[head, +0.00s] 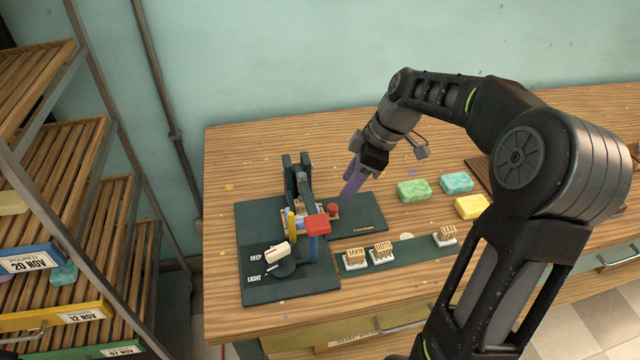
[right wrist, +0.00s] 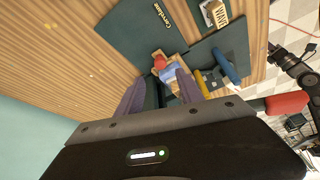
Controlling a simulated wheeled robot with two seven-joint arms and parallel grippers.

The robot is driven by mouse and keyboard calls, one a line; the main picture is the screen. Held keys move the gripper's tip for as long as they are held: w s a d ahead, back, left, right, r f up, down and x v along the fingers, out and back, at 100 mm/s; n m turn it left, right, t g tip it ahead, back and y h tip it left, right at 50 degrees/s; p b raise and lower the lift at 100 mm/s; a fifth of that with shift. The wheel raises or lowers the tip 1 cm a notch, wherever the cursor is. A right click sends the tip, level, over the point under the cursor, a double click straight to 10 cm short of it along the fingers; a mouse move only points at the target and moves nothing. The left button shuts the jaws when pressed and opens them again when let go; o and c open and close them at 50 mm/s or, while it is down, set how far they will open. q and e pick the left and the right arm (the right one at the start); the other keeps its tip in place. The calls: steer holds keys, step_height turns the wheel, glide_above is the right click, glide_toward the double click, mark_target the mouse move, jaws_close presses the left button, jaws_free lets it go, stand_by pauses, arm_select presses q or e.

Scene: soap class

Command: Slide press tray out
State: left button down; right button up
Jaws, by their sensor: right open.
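The press (head: 303,185) stands on a dark green base with a red-tipped lever (head: 317,223) at its front. The press tray (head: 323,215) is a small wooden piece low in the press, with a red knob (head: 333,208) at its right end. The knob also shows in the right wrist view (right wrist: 160,62), ahead of the fingertips. My right gripper (head: 352,182) is open and empty, its purple fingers above and slightly right of the knob, apart from it. The fingers also show in the right wrist view (right wrist: 158,88). The press body partly hides the tray. My left gripper is not seen.
Stamps (head: 382,253) stand on a green strip in front. Green (head: 413,191), teal (head: 456,182) and yellow (head: 472,206) soaps lie to the right. A white dial (head: 279,251) sits front left of the press. The base right of the knob is bare. A slatted rack (head: 85,215) stands left.

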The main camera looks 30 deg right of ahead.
mark_target(333, 206)
steer(key=shift+s+r, duration=0.1)
steer(key=shift+s, duration=0.05)
steer(key=shift+p+x, duration=0.45)
steer(key=shift+x, duration=3.5)
jaws_close()
